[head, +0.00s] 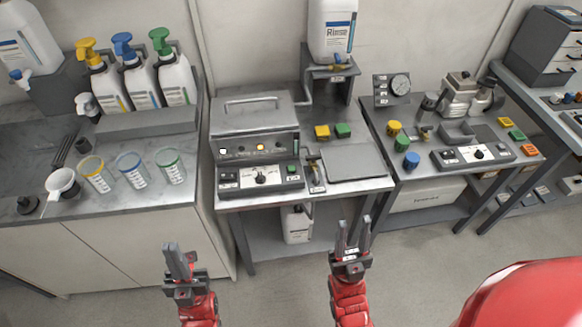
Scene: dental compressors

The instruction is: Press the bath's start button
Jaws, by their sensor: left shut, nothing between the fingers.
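The bath (250,120) is a grey box with a closed, handled lid on the middle table. Its front face has small lamps, one glowing yellow (260,147). A control box (245,187) in front of it carries a dark switch on the left, a white panel with a black knob (261,178), and a small green button (291,169) on the right. Button labels are too small to read. My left gripper (175,247) is shut and empty, below and left of the control box, in front of the tables. My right gripper (354,222) is open and empty, in front of the middle table's right part.
Right of the control box are a small tap or lever (315,175) and a flat grey plate (353,162). Yellow and green blocks (332,131) lie behind. A Rinse container (332,30) stands above. Cups and pump bottles fill the left counter; another control box (470,155) is on the right table.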

